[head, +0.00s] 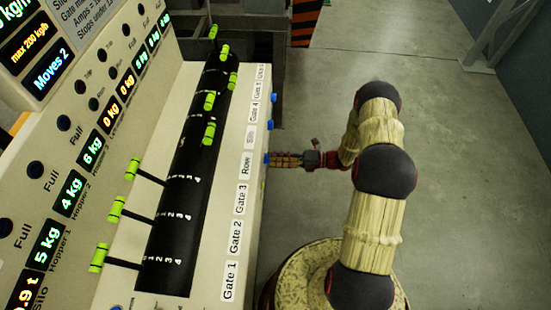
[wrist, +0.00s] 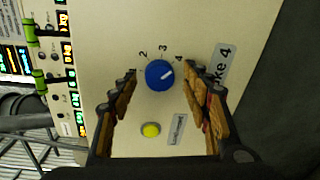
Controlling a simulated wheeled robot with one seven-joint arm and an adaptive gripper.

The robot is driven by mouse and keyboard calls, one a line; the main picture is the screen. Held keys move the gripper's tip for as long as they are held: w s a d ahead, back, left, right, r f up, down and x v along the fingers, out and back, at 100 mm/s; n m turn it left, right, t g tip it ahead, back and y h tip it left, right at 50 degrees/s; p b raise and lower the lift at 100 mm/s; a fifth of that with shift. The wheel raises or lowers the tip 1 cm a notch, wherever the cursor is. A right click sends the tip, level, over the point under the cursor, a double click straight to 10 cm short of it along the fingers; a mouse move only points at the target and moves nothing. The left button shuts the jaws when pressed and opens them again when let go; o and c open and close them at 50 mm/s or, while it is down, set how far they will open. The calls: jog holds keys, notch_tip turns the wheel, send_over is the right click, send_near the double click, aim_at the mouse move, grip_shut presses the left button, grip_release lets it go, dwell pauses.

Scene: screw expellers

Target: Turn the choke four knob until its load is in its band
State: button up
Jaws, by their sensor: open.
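The blue choke four knob (wrist: 159,75) is on the cream panel in the wrist view, with the numbers 1 to 4 arced above it. Its white pointer slants up and right, closest to the 4. The partly hidden label (wrist: 221,66) beside it reads "ke 4". My gripper (wrist: 160,104) is open, with one finger on each side of the knob and visible gaps between. In the head view my gripper (head: 288,160) reaches left to the console's side edge, where a blue knob (head: 266,158) shows. I cannot read a load display for this choke.
A yellow button (wrist: 151,130) with a small label sits below the knob, between my fingers. Green-handled levers (head: 133,169) and lit displays (head: 93,147) cover the console top in the head view. Grey floor (head: 450,150) is open to the right.

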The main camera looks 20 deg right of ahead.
jog(key=v, duration=1.2)
dwell(0.3)
